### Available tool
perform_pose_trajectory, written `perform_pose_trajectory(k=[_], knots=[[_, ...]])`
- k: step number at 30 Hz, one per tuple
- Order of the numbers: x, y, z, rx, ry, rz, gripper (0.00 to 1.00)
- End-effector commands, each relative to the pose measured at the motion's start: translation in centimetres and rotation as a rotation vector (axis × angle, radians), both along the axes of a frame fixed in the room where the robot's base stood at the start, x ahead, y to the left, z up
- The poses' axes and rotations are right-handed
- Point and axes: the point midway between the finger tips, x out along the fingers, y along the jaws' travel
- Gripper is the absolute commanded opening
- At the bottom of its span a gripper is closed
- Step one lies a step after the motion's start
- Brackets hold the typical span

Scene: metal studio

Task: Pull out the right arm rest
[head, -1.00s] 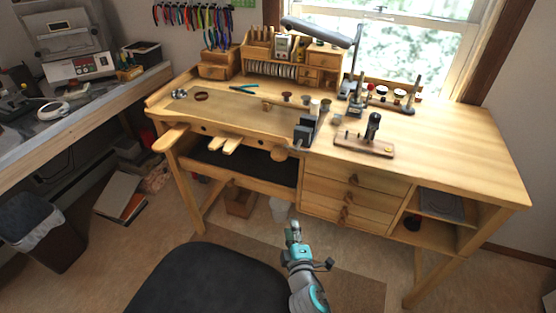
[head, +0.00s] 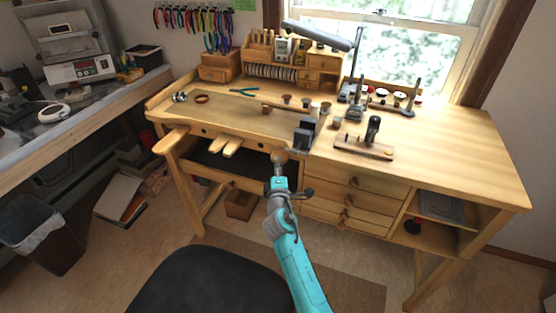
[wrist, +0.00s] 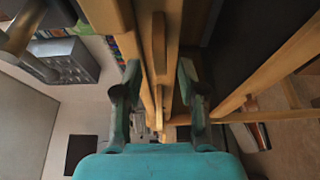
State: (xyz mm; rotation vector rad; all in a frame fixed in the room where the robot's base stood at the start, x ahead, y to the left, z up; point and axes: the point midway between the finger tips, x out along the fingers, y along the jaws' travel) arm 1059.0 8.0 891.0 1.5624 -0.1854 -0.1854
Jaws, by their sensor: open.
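The right arm rest (head: 280,156) shows in the head view as a small rounded wooden end at the bench's front edge, right of the bench pins. My gripper (head: 279,168) is just below and in front of it and partly hides it. In the wrist view my gripper (wrist: 160,88) is open, its two dark fingers apart with nothing held. Wooden bars of the bench front (wrist: 159,45) run beyond and between the fingers; I cannot tell which is the arm rest, or whether anything touches.
The left arm rest (head: 171,138) sticks out at the bench's left. The bench pins (head: 229,145) project from its front middle, above a dark tray (head: 225,165). Drawers (head: 352,205) are right of my gripper. A black chair seat (head: 205,285) is at the front.

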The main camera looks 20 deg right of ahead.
Motion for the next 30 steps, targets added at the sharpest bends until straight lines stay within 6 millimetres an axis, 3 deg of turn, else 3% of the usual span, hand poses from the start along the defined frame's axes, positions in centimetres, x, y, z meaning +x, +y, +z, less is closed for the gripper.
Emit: perform_pose_trajectory(k=[3, 9, 20, 25, 30], knots=[[1.8, -0.5, 0.1, -0.001, -0.001, 0.000, 0.41], [3.5, -0.9, 0.0, -0.001, 0.000, -0.001, 0.41], [3.9, -1.0, 0.0, 0.000, 0.000, 0.001, 0.41], [3.9, -1.0, 0.0, 0.000, 0.000, 0.001, 0.03], [3.9, -1.0, 0.0, 0.000, 0.000, 0.001, 0.00]])
